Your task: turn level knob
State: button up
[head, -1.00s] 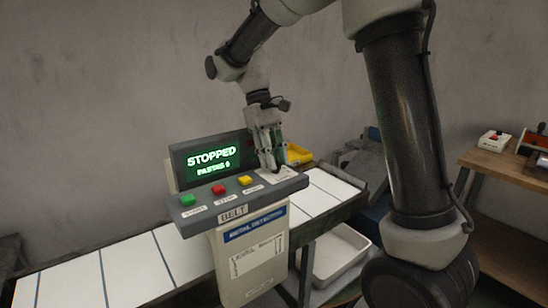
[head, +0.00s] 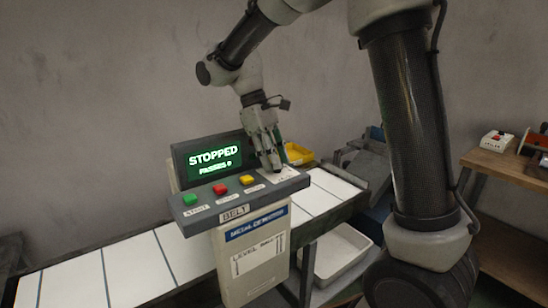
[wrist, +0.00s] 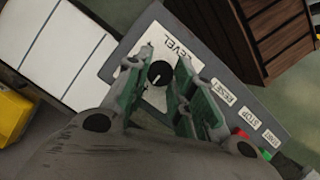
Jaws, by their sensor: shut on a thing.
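The level knob (wrist: 158,72) is a dark round knob with a pale pointer mark, on a white plate marked LEVEL (wrist: 155,94) on the grey control panel. My gripper (wrist: 160,66) points down over it in the wrist view, its green-padded fingers on either side, shut on the knob. In the head view my gripper (head: 273,165) is at the right end of the control panel (head: 240,200), and its fingers hide the knob. The screen (head: 213,160) reads STOPPED, with a smaller line below.
Green (head: 190,199), red (head: 220,190) and yellow (head: 247,180) buttons sit left of my gripper. The white-slatted belt (head: 130,262) runs behind the panel. A yellow bin (head: 298,153) stands beyond it, a white tray (head: 340,255) below right. A wooden bench (head: 500,162) is far right.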

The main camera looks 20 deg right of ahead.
jog(key=shift+s+f, duration=0.1)
jog(key=o, duration=1)
jog(key=shift+o, duration=0.2)
jog(key=v, duration=1.2)
